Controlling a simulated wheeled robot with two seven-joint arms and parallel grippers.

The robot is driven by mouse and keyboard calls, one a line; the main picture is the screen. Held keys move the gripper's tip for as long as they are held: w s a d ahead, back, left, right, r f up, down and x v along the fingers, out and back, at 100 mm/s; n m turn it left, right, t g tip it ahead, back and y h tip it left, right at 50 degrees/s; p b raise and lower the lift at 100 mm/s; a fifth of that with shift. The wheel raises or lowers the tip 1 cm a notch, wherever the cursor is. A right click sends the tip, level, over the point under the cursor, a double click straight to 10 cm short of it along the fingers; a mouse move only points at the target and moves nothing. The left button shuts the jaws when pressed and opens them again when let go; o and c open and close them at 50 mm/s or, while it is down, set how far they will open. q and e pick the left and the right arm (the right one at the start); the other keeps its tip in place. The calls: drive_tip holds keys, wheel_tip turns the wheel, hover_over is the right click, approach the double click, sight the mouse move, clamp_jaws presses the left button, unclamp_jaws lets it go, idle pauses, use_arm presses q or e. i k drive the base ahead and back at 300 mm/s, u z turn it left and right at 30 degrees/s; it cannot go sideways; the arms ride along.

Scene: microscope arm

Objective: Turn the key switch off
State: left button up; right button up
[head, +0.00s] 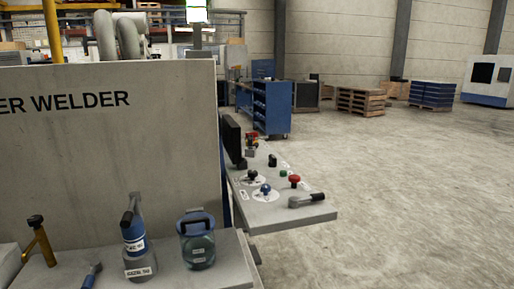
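A grey control console (275,213) juts out to the right of the machine housing, near the middle of the head view. It carries a black knob (252,175), a blue knob (265,188), a green button (283,174), a red button (294,180) and a dark-gripped lever (307,200) at its front right corner. A small black control (272,160) sits farther back. I cannot tell which of these is the key switch, or its position; the labels are too small to read. Neither of my grippers is in view.
A large grey housing marked "ER WELDER" (100,150) fills the left. A dark screen (233,140) stands at the console's left.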

sight(248, 153)
drive_tip(key=k, duration=0.4)
drive_tip(key=z, duration=1.35)
drive_tip(key=i, duration=4.5)
drive_tip(key=u, duration=3.85)
drive_tip(key=i, duration=1.65)
